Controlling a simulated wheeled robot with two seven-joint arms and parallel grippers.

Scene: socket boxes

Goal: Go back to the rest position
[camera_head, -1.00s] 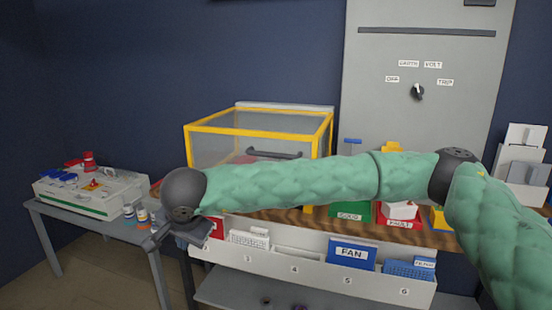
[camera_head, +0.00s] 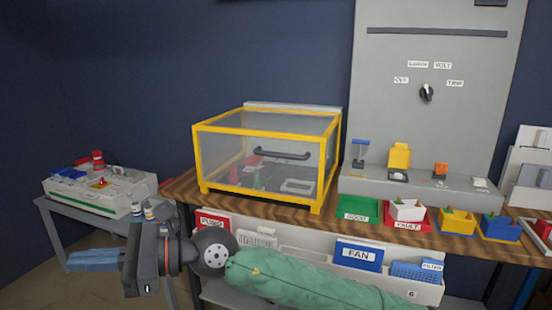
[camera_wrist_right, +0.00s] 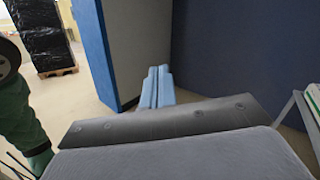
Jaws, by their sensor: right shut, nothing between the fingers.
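My right arm, in a green sleeve, reaches in low from the right in the head view, in front of the bench. My right gripper (camera_head: 72,261) points left, with its light blue fingers together and empty. It is below and in front of the small side table at the left. In the right wrist view the closed blue fingers (camera_wrist_right: 156,85) point away over bare floor beside a blue and grey panel. They touch nothing that I can see. My left gripper is in neither view.
A yellow-framed clear box (camera_head: 265,155) stands on the wooden bench (camera_head: 340,228). Labelled bins, including a green GOOD bin (camera_head: 358,208), line its front edge. A bin rack (camera_head: 315,251) hangs below, partly hidden by my arm. The side table (camera_head: 68,225) holds a white case (camera_head: 95,197).

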